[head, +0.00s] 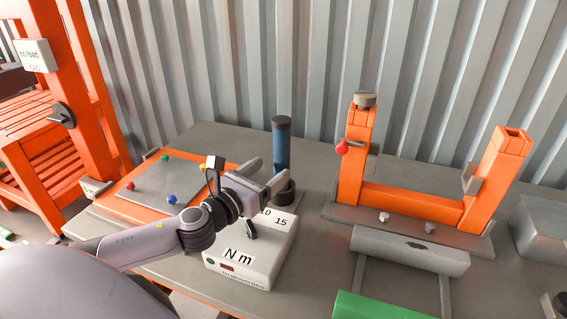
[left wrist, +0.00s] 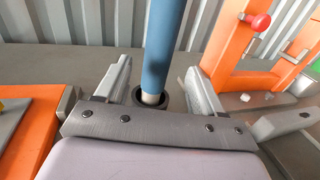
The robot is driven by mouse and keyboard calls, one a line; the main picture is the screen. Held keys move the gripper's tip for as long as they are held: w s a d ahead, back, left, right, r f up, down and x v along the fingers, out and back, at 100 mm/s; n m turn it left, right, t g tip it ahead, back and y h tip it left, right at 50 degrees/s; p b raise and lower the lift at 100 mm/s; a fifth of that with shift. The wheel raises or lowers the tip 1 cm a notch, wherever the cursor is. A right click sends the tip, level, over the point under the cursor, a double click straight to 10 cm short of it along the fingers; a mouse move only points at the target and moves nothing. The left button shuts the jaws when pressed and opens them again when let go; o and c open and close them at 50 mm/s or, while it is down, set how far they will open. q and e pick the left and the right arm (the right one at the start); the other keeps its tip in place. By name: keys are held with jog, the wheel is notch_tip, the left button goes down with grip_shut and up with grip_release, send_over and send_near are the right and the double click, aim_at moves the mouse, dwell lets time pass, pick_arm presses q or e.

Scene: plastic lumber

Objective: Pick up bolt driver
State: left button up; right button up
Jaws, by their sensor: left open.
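The bolt driver (head: 281,148), which I take to be the blue upright cylinder with a dark top, stands in a dark round base on the table. In the left wrist view the driver (left wrist: 162,50) rises between my two fingers, with a gap on each side. My left gripper (head: 265,174) is open around the lower part of the driver. Its fingers also show in the left wrist view (left wrist: 158,78). A pale lower shaft enters a black ring there. My right gripper is not in view.
A white torque box (head: 240,262) marked "N m" sits below my left gripper. An orange-edged panel (head: 140,190) with coloured knobs lies to the left. An orange frame (head: 415,203) stands to the right. A corrugated metal wall (head: 330,60) is behind the grey table.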

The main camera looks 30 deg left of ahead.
aim_at(281, 119)
pick_arm(q)
jog(key=shift+w+f+p, duration=0.15)
jog(key=shift+w+p, duration=0.05)
jog(key=shift+w, duration=1.3)
jog(key=shift+w+f+p, duration=0.1)
jog(key=shift+w+p, duration=0.05)
jog(key=shift+w, duration=1.3)
jog(key=shift+a+r, duration=0.1)
grip_shut()
notch_tip(281, 119, up, 12)
jog(key=p, duration=0.3)
jog(key=shift+r+p, duration=0.2)
jog(key=shift+p, duration=0.15)
notch_tip(281, 119, up, 6)
jog(key=shift+f, duration=0.1)
jog(key=shift+r, duration=0.9)
